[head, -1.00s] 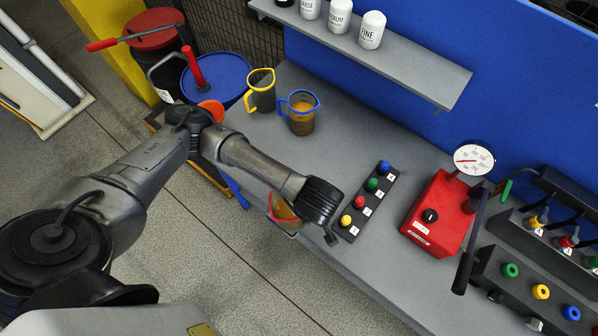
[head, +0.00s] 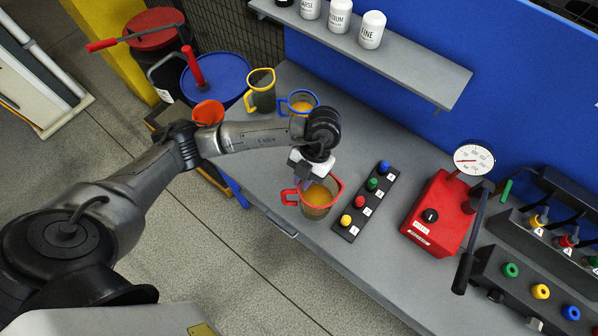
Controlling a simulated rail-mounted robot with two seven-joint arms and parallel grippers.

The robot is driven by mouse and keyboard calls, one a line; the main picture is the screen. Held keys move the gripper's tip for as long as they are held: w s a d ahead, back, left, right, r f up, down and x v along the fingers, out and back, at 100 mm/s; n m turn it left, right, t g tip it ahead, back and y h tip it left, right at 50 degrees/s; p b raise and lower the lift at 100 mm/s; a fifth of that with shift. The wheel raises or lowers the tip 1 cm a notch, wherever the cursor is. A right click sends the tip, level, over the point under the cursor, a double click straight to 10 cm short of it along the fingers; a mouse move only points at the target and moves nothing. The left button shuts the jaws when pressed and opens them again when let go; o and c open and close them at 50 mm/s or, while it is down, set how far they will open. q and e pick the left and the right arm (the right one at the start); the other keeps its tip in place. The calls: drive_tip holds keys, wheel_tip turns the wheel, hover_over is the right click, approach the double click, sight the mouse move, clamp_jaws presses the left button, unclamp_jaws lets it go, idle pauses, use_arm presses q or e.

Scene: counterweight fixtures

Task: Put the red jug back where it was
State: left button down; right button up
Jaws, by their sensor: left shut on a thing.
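The red jug (head: 318,208) has a red rim and handle, a clear body and amber liquid inside. It is upright at the bench's front edge, just left of the button strip. My left gripper (head: 304,182) is above it and shut on it; the wrist hides part of the jug's far side and the exact grip. I cannot tell whether the jug's base touches the bench. The blue jug (head: 300,104), with amber liquid, and the yellow jug (head: 263,92) stand farther back on the bench. My right gripper is not in view.
The strip of coloured buttons (head: 365,202) lies close to the red jug's right. A red gauge box (head: 437,215) with a lever stands farther right. A shelf (head: 420,66) with white canisters hangs above the bench (head: 262,172). An orange funnel (head: 208,112) and drums stand left.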

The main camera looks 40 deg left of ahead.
use_arm(q)
drive_tip(key=n+h, duration=0.1)
drive_tip(key=n, duration=0.3)
drive_tip(key=shift+s+a+t+h, duration=0.1)
drive_tip(key=shift+t+h, duration=0.2)
drive_tip(key=shift+h, duration=0.1)
drive_tip(key=n+t+h, duration=0.1)
drive_tip(key=n, duration=0.3)
drive_tip(key=shift+n, duration=0.4)
drive_tip(key=w+a+f+n+p, duration=0.1)
drive_tip(key=w+a+f, duration=0.3)
drive_tip(key=a+f, duration=0.7)
drive_tip(key=shift+w+t+h, duration=0.2)
drive_tip(key=shift+t+h, duration=0.1)
drive_tip(key=shift+d, duration=0.1)
drive_tip(key=c, duration=1.2)
unclamp_jaws()
drive_tip(key=shift+r, duration=0.1)
